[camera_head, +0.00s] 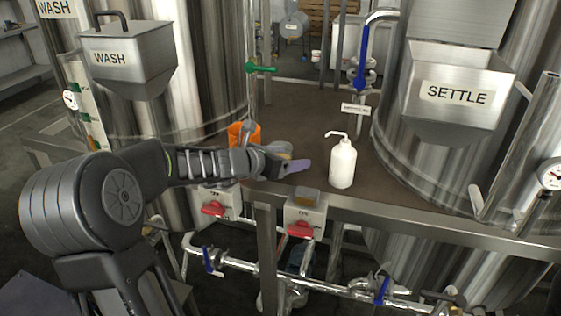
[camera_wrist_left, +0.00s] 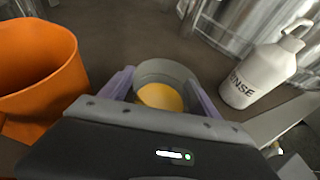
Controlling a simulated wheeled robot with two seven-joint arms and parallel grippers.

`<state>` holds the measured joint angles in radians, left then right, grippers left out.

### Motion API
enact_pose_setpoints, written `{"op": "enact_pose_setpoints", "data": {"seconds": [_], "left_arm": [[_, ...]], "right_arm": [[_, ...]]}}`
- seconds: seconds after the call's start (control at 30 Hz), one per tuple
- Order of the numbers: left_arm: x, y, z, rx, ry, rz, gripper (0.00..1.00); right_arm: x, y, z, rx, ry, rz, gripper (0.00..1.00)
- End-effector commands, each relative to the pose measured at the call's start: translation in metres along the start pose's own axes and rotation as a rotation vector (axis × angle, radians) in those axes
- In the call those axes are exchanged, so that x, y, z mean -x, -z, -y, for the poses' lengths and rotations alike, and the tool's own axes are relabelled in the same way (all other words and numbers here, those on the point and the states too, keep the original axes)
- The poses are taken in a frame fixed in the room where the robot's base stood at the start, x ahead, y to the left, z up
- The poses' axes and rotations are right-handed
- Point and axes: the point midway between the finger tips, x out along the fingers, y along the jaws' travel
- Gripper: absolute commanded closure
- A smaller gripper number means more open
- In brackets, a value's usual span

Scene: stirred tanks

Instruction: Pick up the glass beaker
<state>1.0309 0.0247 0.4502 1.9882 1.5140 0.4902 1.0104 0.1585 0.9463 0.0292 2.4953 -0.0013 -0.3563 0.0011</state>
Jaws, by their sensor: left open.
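The glass beaker (camera_wrist_left: 163,72) shows in the left wrist view as a greyish round vessel with yellow-orange contents. In the head view the beaker (camera_head: 281,148) is mostly hidden behind my left gripper (camera_head: 286,162). My left gripper is open, and its purple fingers (camera_wrist_left: 160,92) stand on either side of the beaker. I cannot tell whether either finger touches it. My right gripper is in neither view.
An orange container (camera_wrist_left: 38,85) stands left of the beaker. A white wash bottle (camera_head: 342,164) stands to its right. The SETTLE tank (camera_head: 455,95) and WASH hopper (camera_head: 125,55) flank the brown work surface (camera_head: 300,105). Switch boxes (camera_head: 305,210) sit at its front edge.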

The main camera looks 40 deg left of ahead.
Motion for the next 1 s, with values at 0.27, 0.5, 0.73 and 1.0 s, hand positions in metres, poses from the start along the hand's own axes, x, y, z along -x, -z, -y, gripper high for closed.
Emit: {"op": "enact_pose_setpoints", "data": {"seconds": [0.27,0.5,0.73,1.0], "left_arm": [[0.0004,0.0001,0.0001,0.0,0.0,0.0,0.29],[0.0005,0.0001,0.0001,0.0,0.0,0.0,0.31],[0.0005,0.0001,0.0002,0.0,0.0,0.0,0.5],[0.0005,0.0001,0.0002,0.0,0.0,0.0,0.72]], "right_arm": [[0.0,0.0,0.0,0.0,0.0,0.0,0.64],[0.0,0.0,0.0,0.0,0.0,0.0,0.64],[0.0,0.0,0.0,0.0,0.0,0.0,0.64],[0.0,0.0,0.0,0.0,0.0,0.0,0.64]]}}
